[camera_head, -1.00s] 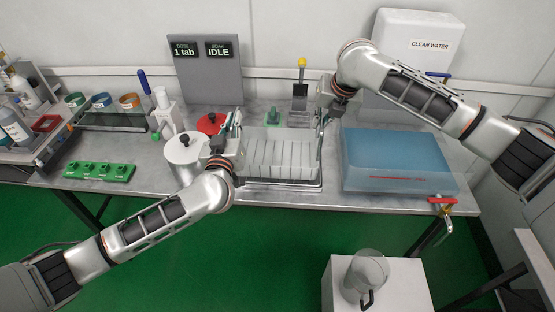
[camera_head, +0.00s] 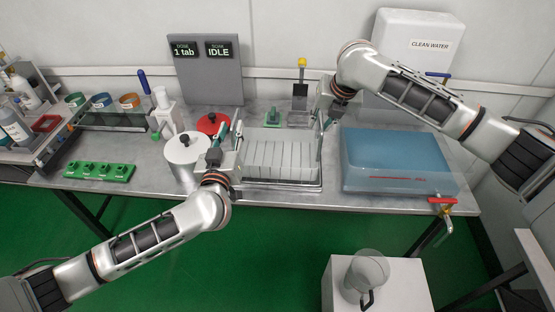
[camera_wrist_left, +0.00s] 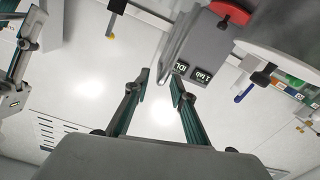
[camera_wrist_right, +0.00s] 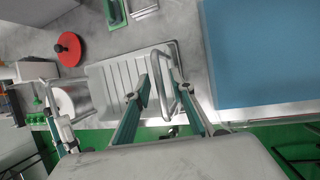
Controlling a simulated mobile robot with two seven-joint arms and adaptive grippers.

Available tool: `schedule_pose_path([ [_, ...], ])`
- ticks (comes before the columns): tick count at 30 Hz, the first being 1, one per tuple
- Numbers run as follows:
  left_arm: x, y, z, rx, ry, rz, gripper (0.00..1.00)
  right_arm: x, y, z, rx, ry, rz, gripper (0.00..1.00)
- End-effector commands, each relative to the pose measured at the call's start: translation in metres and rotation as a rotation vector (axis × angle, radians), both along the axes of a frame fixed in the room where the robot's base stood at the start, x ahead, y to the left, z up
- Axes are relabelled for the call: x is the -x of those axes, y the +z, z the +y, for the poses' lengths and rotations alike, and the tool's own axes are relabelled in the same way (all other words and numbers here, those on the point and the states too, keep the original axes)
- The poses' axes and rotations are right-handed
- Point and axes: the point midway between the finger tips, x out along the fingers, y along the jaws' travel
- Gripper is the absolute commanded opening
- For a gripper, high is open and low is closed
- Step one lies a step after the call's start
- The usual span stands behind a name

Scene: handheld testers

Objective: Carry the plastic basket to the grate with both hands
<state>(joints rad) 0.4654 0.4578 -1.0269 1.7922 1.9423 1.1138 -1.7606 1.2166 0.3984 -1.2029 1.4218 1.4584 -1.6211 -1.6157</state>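A pale ribbed piece (camera_head: 280,153) sits in a steel-rimmed tray (camera_head: 280,186) at the middle of the bench; the ribs also show in the right wrist view (camera_wrist_right: 122,80). I cannot tell clearly which part is basket and which is grate. My left gripper (camera_head: 217,143) is at the left side of it, fingers open and empty in the left wrist view (camera_wrist_left: 160,78). My right gripper (camera_head: 325,122) is at its right edge, pointing down. Its fingers are apart in the right wrist view (camera_wrist_right: 156,78), with a steel loop (camera_wrist_right: 188,102) near the right-hand finger; contact is unclear.
A blue water tank (camera_head: 395,155) stands close on the right, with a red-handled tap (camera_head: 441,200). A white pot (camera_head: 186,150) and a red lid (camera_head: 211,122) are close on the left. A display panel (camera_head: 205,75) stands behind. A jug (camera_head: 368,275) stands on a white pedestal (camera_head: 398,295).

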Motion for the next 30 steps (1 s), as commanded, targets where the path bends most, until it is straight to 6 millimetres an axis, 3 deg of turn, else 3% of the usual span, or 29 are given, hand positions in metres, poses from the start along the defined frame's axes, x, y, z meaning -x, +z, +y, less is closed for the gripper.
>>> schedule_pose_path([
  [6,0.046,-0.001,0.003,0.002,0.0,0.002,0.24,0.0,0.0,0.0,0.0,0.0,0.0,0.24],
  [12,0.071,-0.001,0.005,0.001,0.001,0.002,0.24,0.0,0.0,0.0,0.0,0.0,0.0,0.24],
  [20,0.079,0.0,0.005,0.0,0.001,0.0,0.24,0.004,0.013,-0.003,0.0,-0.001,-0.004,0.24],
  [30,0.079,0.0,0.005,0.0,0.001,0.0,0.24,0.031,0.073,-0.013,0.001,0.001,-0.004,0.24],
])
